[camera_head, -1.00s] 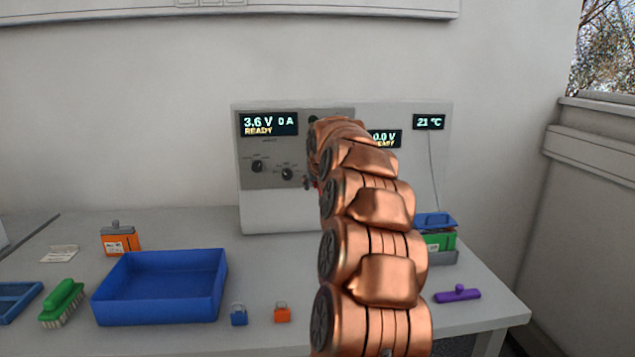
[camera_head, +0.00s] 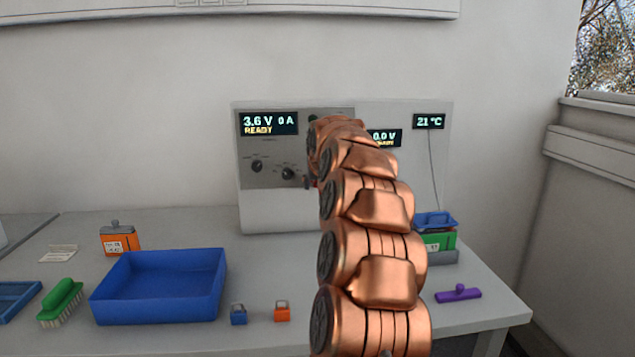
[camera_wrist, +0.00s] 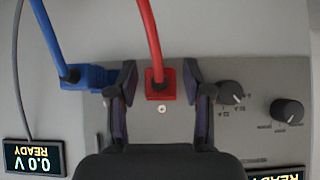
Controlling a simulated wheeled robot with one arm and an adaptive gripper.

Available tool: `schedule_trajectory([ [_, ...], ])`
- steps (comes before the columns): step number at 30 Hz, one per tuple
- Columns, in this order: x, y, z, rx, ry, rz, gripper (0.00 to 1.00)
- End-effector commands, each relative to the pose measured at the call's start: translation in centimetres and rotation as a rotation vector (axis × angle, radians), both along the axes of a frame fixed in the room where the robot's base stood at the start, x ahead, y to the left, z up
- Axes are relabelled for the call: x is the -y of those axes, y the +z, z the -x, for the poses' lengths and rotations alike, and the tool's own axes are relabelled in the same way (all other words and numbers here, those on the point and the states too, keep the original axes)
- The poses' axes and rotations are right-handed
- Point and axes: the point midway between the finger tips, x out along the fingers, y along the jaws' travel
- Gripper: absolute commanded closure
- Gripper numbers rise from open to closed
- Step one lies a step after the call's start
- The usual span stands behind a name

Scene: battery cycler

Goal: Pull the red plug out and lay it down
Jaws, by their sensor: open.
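The red plug (camera_wrist: 160,84) sits against the grey panel of the cycler in the wrist view, with a red cable (camera_wrist: 149,35) running from it to the top of the picture. My gripper (camera_wrist: 160,85) is open, with one finger on each side of the red plug and a visible gap on both sides. A blue plug (camera_wrist: 88,77) with a blue cable sits in the panel just left of the left finger. In the head view my arm hides the red plug and my gripper. The cycler (camera_head: 268,195) stands at the back of the table.
A blue tray (camera_head: 160,310) stands on the table (camera_head: 255,260) at the left. A small blue padlock (camera_head: 238,316) and an orange padlock (camera_head: 282,313) lie beside it. A green brush (camera_head: 62,296) is at far left, a purple handle (camera_head: 458,294) at right. Two knobs (camera_wrist: 231,92) (camera_wrist: 286,111) are near my right finger.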

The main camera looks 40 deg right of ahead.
Motion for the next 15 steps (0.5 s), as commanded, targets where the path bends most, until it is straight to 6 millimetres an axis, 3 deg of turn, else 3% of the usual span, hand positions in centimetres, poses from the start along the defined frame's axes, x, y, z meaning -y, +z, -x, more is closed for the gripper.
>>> schedule_trajectory([
  [2,-0.01,0.01,-0.01,0.0,0.0,0.0,0.53],
  [13,0.0,0.01,-0.01,0.0,0.0,0.0,0.92],
  [15,0.0,0.02,-0.01,0.001,0.0,0.001,0.93],
])
